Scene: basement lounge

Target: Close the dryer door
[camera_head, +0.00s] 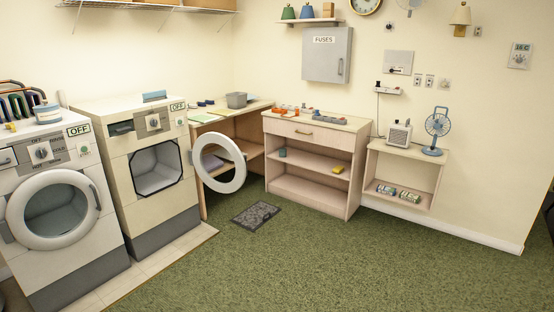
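The dryer (117,178) is the cream front-loading machine, the right one of two side by side at the left. Its squarish dark-edged opening (155,168) shows a pale drum inside. Its round white door (239,173) stands wide open, swung out to the right of the opening, with a see-through middle. An "OFF" label is on its top right front. Neither of my grippers is in view.
A white machine (88,258) with a shut round door stands left of the dryer. A corner table (262,103), a wooden cabinet (312,193) and a grey mat (256,214) are beyond the open door. The green carpet (330,265) in front is clear.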

